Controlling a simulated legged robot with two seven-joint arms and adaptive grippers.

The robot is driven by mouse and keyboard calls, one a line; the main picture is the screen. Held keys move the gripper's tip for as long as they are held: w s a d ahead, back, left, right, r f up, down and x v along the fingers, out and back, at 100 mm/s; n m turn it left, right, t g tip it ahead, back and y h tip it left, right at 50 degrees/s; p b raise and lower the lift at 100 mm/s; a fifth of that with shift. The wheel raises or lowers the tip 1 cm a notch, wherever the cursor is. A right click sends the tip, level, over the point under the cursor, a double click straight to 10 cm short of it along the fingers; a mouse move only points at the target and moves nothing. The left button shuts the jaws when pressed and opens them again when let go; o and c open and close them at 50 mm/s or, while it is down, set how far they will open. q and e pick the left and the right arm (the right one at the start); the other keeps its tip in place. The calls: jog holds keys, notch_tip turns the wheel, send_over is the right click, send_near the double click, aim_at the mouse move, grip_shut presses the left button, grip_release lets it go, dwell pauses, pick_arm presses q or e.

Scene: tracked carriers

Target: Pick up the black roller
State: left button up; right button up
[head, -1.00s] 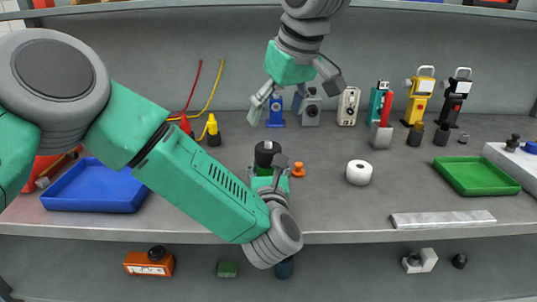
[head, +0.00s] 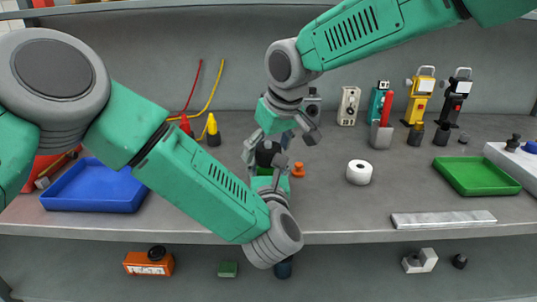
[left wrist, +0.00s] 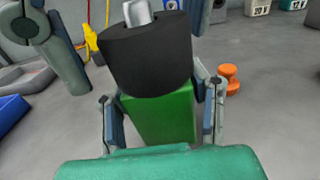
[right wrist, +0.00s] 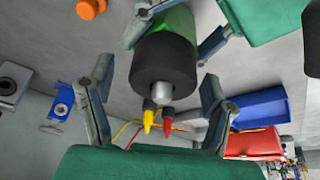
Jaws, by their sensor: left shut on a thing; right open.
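The black roller (head: 266,152) is a thick black cylinder with a metal pin in its end. In the left wrist view the roller (left wrist: 146,58) sits on a green block (left wrist: 162,118). My left gripper (left wrist: 160,98) is shut on that green block, one finger on each side. My right gripper (head: 280,146) is open above the roller. In the right wrist view the roller (right wrist: 165,62) shows between the fingers of my right gripper (right wrist: 158,72), with a visible gap on each side. The right gripper partly hides the roller in the head view.
An orange knob (head: 298,169) stands close to the right of the roller. A white roll (head: 359,172), a green tray (head: 477,176) and a blue tray (head: 94,187) are on the shelf. Several tools stand along the back.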

jog(key=c, duration=1.3)
notch_tip(320, 180, up, 10)
jog(key=shift+r, duration=0.1)
pick_arm(q)
jog(key=o, duration=1.5)
jog(key=shift+s, duration=0.15)
